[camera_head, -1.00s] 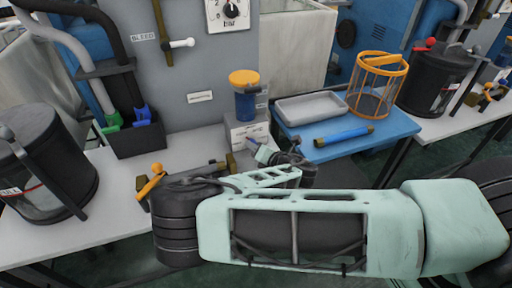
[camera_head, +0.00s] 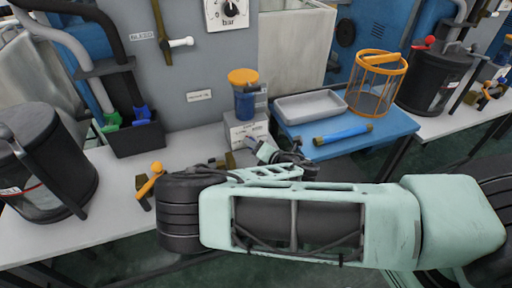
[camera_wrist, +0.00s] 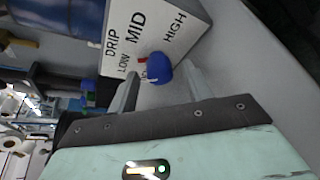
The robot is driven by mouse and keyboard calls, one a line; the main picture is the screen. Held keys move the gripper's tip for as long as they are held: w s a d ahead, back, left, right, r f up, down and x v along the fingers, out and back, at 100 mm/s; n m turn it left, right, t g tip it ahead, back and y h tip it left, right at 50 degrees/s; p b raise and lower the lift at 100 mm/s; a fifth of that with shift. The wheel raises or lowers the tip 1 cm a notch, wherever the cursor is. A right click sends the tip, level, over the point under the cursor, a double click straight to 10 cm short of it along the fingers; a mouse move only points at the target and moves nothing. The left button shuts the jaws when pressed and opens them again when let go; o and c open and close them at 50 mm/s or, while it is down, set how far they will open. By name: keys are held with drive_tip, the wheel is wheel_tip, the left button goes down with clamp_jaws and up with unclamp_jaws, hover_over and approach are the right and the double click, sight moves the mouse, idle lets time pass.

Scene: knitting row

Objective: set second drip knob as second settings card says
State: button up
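The drip knob (camera_wrist: 159,68) is blue and sits on a white panel (camera_wrist: 150,30) printed DRIP, LOW, MID and HIGH in the wrist view. A small red mark shows at its left edge; which word the knob points to is unclear. My gripper (camera_wrist: 158,84) is open, with its two fingers on either side of the knob; I see no clear contact. In the head view my gripper (camera_head: 268,152) is at the front of the white box (camera_head: 247,128) under a blue jar with an orange cap (camera_head: 244,95). No settings card is readable.
A blue side table (camera_head: 390,129) at right holds a grey tray (camera_head: 310,105), a blue cylinder (camera_head: 342,134) and an orange wire basket (camera_head: 377,85). A black canister (camera_head: 42,165) stands at left. An orange-handled valve (camera_head: 150,182) is near the bench's front edge.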

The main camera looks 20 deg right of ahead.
drive_tip(key=p+v, duration=0.3)
drive_tip(key=v, duration=1.4)
drive_tip(key=shift+s, duration=0.25)
